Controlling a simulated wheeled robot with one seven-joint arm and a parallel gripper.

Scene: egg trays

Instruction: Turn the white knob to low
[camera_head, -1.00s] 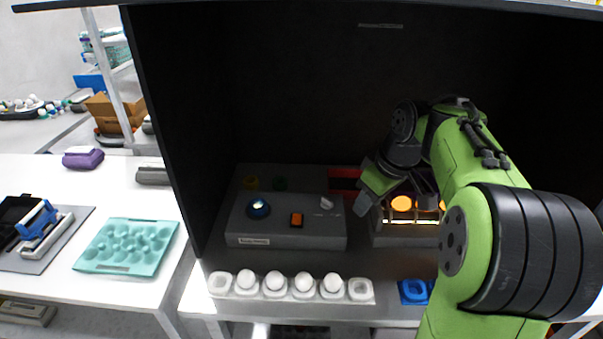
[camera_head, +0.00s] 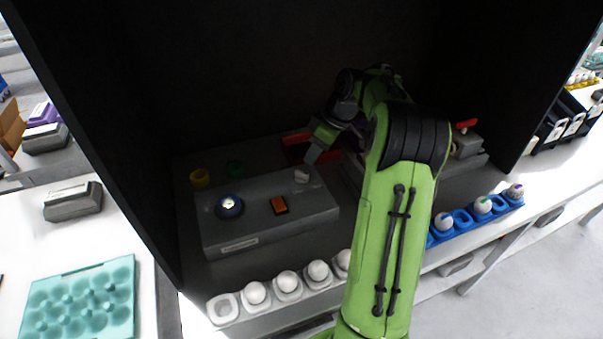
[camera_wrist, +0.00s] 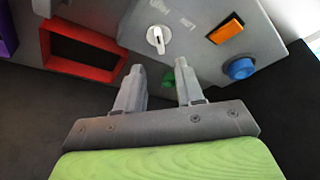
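The white knob (camera_head: 302,175) sits on the top right of the grey control box (camera_head: 255,236).
The box also has an orange switch (camera_head: 279,205) and a blue button (camera_head: 229,206). A red frame (camera_wrist: 82,52) lies beside it. Green (camera_head: 234,168) and yellow (camera_head: 200,178) round pieces stand behind. A white egg tray (camera_head: 223,309) lies in front. Dark cabinet walls enclose the area.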

